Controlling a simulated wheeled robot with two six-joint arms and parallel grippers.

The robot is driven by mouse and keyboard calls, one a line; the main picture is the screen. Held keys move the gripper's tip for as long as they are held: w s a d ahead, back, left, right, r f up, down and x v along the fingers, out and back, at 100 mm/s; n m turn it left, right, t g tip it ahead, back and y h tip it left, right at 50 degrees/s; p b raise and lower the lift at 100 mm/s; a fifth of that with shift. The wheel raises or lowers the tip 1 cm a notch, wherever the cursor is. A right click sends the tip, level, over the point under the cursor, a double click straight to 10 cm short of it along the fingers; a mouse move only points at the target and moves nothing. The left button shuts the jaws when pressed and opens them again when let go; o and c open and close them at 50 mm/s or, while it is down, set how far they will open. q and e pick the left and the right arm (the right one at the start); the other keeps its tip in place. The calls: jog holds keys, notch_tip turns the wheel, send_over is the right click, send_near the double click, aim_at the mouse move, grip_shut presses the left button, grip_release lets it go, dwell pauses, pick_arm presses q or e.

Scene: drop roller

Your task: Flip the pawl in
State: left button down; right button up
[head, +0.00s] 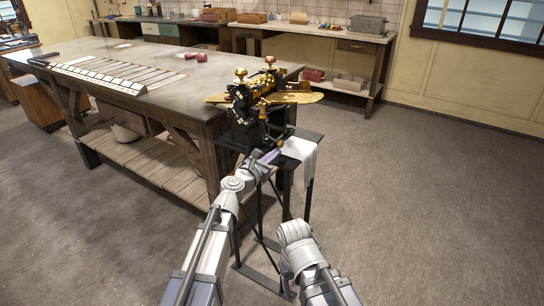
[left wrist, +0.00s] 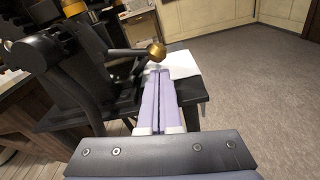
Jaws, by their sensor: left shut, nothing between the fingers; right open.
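A black and brass roller machine (head: 262,92) stands on a dark stand. A dark lever with a brass ball end (left wrist: 157,49), which looks like the pawl, sticks out from its lower front; the ball also shows in the head view (head: 281,144). My left gripper (head: 273,155) is shut and empty. In the left wrist view its pale purple fingers (left wrist: 159,72) reach close below the ball; I cannot tell whether they touch it. My right arm's end (head: 297,240) is low in front of the stand, with its fingertips not distinguishable.
A white cloth (head: 302,152) hangs over the dark stand (head: 312,137). A large workbench (head: 150,98) with a slatted panel and small red pieces stands at left. A back counter (head: 325,33) runs along the wall. The floor at right is clear.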

aim_at(278, 144)
pick_arm(q)
jog(key=shift+s+d+r+n+p, duration=0.1)
jog(key=shift+d+r+n+p, duration=0.15)
jog(key=shift+r+n+p, duration=0.35)
pick_arm(e)
jog(key=shift+r, duration=0.5)
pick_arm(q)
jog(key=r+n+p, duration=0.2)
jog(key=n, duration=0.1)
jog(key=r+n+p, duration=0.1)
jog(key=n, duration=0.1)
jog(key=shift+s+d+r+h, duration=0.1)
jog(key=shift+s+d+h, duration=0.1)
jog(key=shift+d+h, duration=0.2)
jog(key=shift+a+r+p, duration=0.1)
jog(key=shift+r+p, duration=0.2)
pick_arm(e)
notch_tip(278, 144, up, 4)
jog(key=shift+f, duration=0.1)
pick_arm(q)
jog(key=shift+r, duration=0.1)
